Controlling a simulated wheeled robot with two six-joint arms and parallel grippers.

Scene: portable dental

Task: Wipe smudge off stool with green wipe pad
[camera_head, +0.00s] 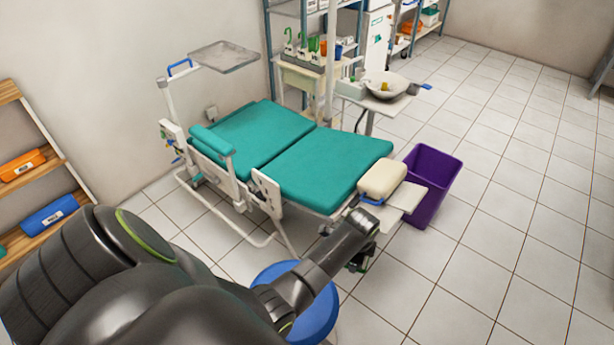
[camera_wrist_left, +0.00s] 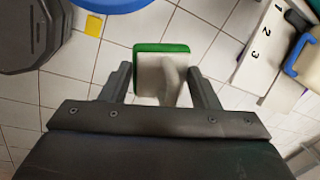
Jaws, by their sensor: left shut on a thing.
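The blue round stool (camera_head: 318,318) is low in the head view, partly covered by my left arm. Its blue edge also shows at the top left of the left wrist view (camera_wrist_left: 115,3). My left gripper (camera_head: 361,258) hangs to the right of the stool, above the floor. In the left wrist view my left gripper (camera_wrist_left: 159,78) is shut on the wipe pad (camera_wrist_left: 161,48), which has a green edge and a pale grey body between the fingers. The pad is apart from the stool. I cannot make out a smudge on the visible part of the seat. My right gripper is out of view.
A purple bin (camera_head: 431,185) is to the right. A yellow patch (camera_wrist_left: 93,26) lies near the stool. Tiled floor at the right is clear.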

